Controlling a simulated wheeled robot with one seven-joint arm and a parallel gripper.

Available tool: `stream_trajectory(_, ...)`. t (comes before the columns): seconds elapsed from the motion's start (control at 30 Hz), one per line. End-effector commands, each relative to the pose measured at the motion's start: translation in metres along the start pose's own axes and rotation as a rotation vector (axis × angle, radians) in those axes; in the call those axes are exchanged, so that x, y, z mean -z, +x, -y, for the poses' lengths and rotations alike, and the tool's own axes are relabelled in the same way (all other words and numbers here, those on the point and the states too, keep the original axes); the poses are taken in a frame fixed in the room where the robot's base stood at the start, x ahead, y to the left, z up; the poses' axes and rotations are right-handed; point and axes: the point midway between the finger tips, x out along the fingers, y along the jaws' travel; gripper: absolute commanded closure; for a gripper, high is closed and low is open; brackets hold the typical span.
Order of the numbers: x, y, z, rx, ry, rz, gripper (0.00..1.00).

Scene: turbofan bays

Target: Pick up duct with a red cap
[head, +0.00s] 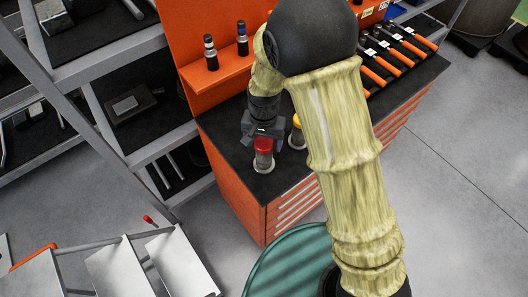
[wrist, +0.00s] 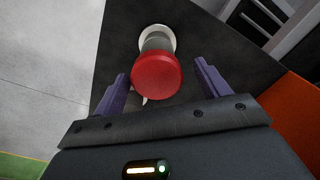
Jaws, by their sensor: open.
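The duct with a red cap (head: 263,157) stands upright on the black top of the orange cabinet, near its front left corner. In the wrist view its red cap (wrist: 157,76) faces the camera, with the grey body and a pale base flange behind it. My gripper (wrist: 157,80) is open, with one purple finger on each side of the capped duct and a gap on both sides. In the head view my gripper (head: 262,138) is just behind and above the red cap, partly hidden by my arm.
A yellow-capped part (head: 297,124) stands to the right, partly behind my arm. Two small dark bottles (head: 211,53) sit on an orange ledge. Orange-handled tools (head: 385,65) lie on the cabinet's right end. Grey shelving (head: 120,50) is on the left, and a teal round object (head: 290,270) stands in front.

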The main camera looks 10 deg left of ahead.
Motion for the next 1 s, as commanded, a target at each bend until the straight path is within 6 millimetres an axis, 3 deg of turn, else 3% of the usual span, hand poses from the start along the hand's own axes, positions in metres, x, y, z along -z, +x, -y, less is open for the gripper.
stream_trajectory(0.37, -0.001, 0.003, -0.001, -0.001, 0.0, 0.002, 0.25)
stream_trajectory(0.77, -0.002, 0.047, -0.003, -0.002, 0.0, 0.003, 0.25)
stream_trajectory(1.0, -0.001, 0.053, -0.003, 0.0, 0.0, 0.0, 0.25)
